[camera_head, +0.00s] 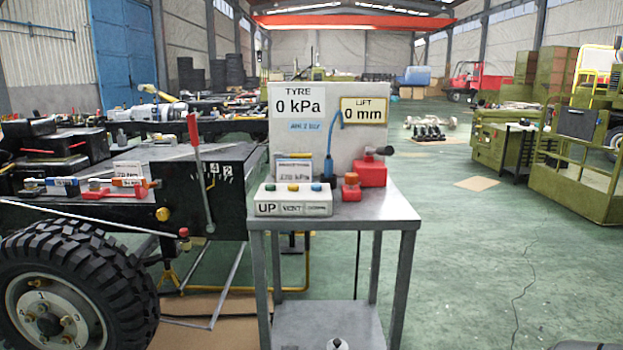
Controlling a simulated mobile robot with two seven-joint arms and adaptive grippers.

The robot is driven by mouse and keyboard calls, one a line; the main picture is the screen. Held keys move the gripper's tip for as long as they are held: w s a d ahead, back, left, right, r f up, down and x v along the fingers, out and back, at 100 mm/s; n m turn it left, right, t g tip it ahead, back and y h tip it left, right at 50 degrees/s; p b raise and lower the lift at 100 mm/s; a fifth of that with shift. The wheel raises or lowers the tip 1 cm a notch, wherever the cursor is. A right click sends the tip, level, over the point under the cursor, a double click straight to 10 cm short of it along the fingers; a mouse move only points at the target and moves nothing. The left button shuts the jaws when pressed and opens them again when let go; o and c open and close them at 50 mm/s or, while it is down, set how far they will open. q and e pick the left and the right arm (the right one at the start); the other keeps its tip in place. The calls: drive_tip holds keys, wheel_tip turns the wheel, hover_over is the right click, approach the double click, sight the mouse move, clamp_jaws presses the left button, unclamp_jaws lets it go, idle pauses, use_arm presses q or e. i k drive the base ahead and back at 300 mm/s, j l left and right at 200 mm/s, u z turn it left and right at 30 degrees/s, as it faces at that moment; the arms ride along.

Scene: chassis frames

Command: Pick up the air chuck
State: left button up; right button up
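A slim dark blue fitting (328,168) hangs or stands at the lower end of a blue hose (331,138), in front of the white display panel (283,130) on the metal stand (390,206). It appears to be the air chuck, though it is small and its tip is hard to make out. The panel reads TYRE 0 kPa and LIFT 0 mm. A large black tyre (98,268) on a pale wheel is at the lower left. Neither of my grippers shows in the head view.
A white button box (290,208), a small red piece (351,189) and a red block with a dark knob (370,172) crowd the stand top around the fitting. A red lever (194,140) rises to the left. Green floor is open to the right.

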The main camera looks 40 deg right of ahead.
sight(328, 162)
drive_tip(key=i+j+z, duration=0.3)
drive_tip(key=i, duration=0.2)
drive_tip(key=i+j+z, duration=0.25)
drive_tip(key=i, duration=0.2)
